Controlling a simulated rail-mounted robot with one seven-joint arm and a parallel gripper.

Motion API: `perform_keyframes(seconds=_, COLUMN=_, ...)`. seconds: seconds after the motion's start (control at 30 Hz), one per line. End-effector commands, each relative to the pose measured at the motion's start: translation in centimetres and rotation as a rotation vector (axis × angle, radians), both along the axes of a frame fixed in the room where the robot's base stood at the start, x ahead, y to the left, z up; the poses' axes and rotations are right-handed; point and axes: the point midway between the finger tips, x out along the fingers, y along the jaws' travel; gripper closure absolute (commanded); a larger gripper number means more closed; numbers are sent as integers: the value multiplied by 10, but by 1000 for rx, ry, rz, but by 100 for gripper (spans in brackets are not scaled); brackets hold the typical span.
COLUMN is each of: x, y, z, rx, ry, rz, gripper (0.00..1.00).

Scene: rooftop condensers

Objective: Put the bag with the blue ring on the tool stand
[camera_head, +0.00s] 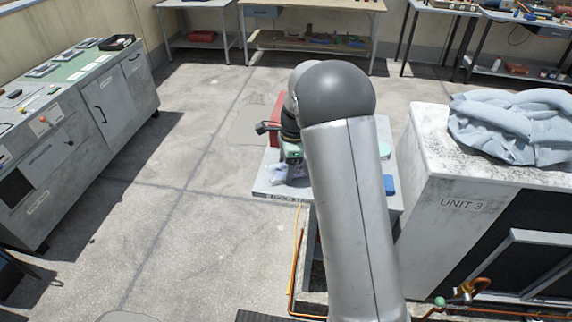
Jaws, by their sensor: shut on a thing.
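The tool stand (264,186) is a pale, low-topped stand in the middle of the view, with lettering on its front edge that is too small to read surely. My gripper (291,158) is over its left part, mostly hidden behind my own arm. It is shut on a small pale, clear-looking bag (278,173), which shows just below it, over the stand top. I cannot tell whether the bag touches the top. No blue ring can be made out on it at this size.
A red thing (276,118) and a blue block (389,184) are at the stand. The UNIT 3 condenser (440,175) with a grey-blue cloth (515,125) stands close on the right. A control console (75,130) is at left. The floor between is clear.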

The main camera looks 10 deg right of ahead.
Motion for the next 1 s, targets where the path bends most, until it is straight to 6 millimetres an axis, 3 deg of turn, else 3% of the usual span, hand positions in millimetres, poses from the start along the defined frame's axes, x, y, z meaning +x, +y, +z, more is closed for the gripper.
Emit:
perform_keyframes(seconds=0.17, x=0, y=0, z=-4, rx=0, ry=0, rz=0, gripper=60)
perform_keyframes(seconds=0.2, x=0, y=0, z=-4, rx=0, ry=0, rz=0, gripper=32)
perform_keyframes(seconds=0.27, x=0, y=0, z=-3, rx=0, ry=0, rz=0, gripper=15)
perform_keyframes(seconds=0.67, x=1, y=-1, z=5, rx=0, ry=-2, rz=0, gripper=15)
perform_keyframes(seconds=1.0, x=1, y=-11, z=72, rx=-1, ry=-4, rz=0, gripper=15)
